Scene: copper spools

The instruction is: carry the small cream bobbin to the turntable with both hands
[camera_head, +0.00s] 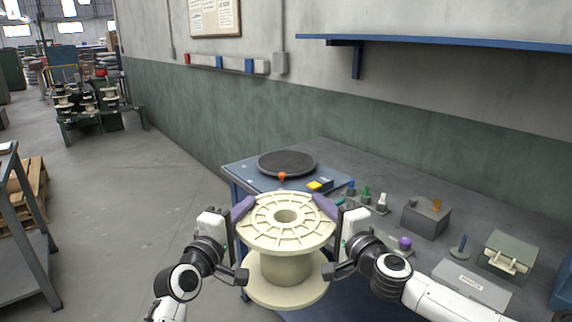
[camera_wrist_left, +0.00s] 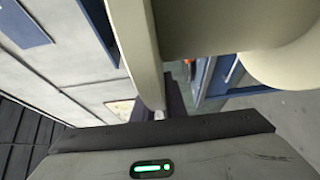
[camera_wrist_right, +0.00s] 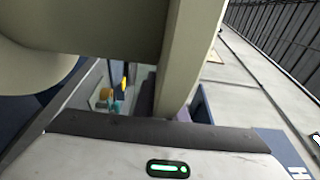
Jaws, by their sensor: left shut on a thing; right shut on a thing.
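The cream bobbin (camera_head: 287,268) is upright in front of me, its ribbed top flange facing up. My left gripper (camera_head: 241,207) is shut on the left side of its top flange. My right gripper (camera_head: 337,214) is shut on the right side of the same flange. The flange also fills part of the left wrist view (camera_wrist_left: 145,50) and of the right wrist view (camera_wrist_right: 185,65). The turntable (camera_head: 286,163), a dark round disc on a blue-edged stand, lies beyond the bobbin. Its disc is bare. The bobbin hides part of the bench's near edge.
The grey bench (camera_head: 420,185) runs right from the turntable. On it are small coloured knobs (camera_head: 366,192), a purple knob (camera_head: 404,243), a grey box (camera_head: 426,217) and a green-grey box (camera_head: 510,252). A blue shelf (camera_head: 440,42) is on the wall. Open floor lies left.

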